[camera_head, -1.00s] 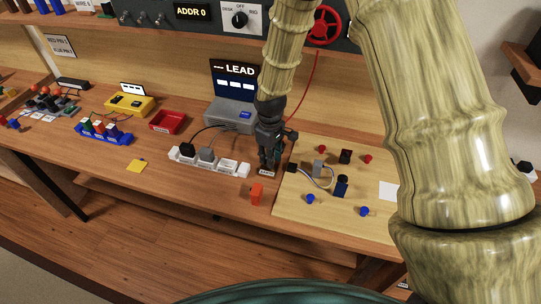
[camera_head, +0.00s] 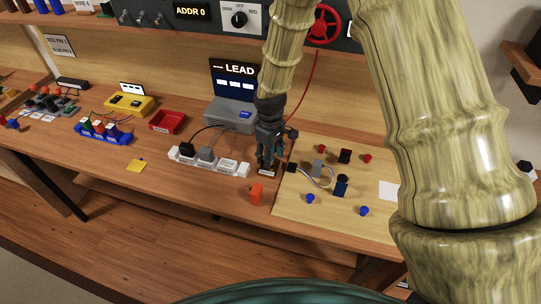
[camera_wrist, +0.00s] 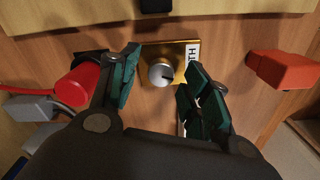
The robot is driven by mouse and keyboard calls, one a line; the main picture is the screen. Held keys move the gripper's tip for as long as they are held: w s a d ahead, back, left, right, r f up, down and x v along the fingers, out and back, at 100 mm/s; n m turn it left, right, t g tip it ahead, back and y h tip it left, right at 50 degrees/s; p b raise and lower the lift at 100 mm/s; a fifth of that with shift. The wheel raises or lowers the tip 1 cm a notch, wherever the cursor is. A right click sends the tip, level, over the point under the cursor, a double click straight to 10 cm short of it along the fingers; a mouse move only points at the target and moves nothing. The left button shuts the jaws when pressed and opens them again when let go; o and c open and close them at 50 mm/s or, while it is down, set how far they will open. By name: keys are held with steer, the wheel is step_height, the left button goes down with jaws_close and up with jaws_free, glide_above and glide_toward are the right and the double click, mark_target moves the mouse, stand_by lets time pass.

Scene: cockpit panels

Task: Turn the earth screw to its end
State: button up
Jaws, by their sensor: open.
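The earth screw is a round silver knob (camera_wrist: 161,73) with a dark slot, set on a small brass plate (camera_wrist: 178,52) with a white label partly reading "TH". My gripper (camera_wrist: 163,92) is open, with its green-padded fingers on either side of the knob and apart from it in the wrist view. In the head view my gripper (camera_head: 266,160) points down at the left edge of the pale board, and it hides the screw there. Only a small white label (camera_head: 266,172) shows below the fingers.
An orange-red block (camera_head: 256,194) stands just in front of my gripper. A white power strip (camera_head: 208,161) lies to the left, and the grey LEAD box (camera_head: 231,115) is behind. The pale board (camera_head: 300,225) with coloured terminals is to the right. A red part (camera_wrist: 75,86) with a red cable lies close to the left finger.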

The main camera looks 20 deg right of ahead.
step_height(320, 180, up, 12)
steer(key=shift+f, duration=0.2)
stand_by(0.4)
